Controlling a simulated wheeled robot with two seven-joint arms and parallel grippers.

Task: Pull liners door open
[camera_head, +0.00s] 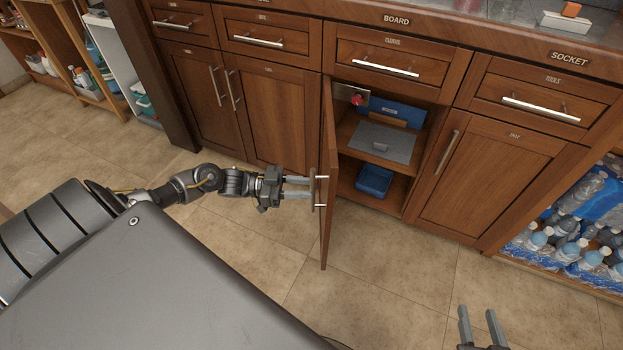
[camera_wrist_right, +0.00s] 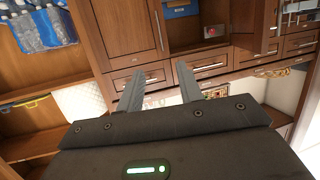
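The open wooden cabinet door (camera_head: 327,150) stands swung out, seen nearly edge-on in the head view; no label on it can be read. Its metal handle (camera_head: 318,190) is on the left-facing side. My left gripper (camera_head: 300,188) is at this handle, its two fingers apart, with the tips at or very near the bar. Firm contact cannot be told. My right gripper (camera_head: 479,318) is open and empty over the floor at the lower right. Its spread fingers also show in the right wrist view (camera_wrist_right: 158,92).
The opened cabinet holds a blue box (camera_head: 398,112), a grey panel (camera_head: 381,141) and a blue bin (camera_head: 374,181). Shut doors and drawers flank it. Bottled water packs (camera_head: 575,235) sit in a bay at right. The tiled floor (camera_head: 400,275) before the cabinets is clear.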

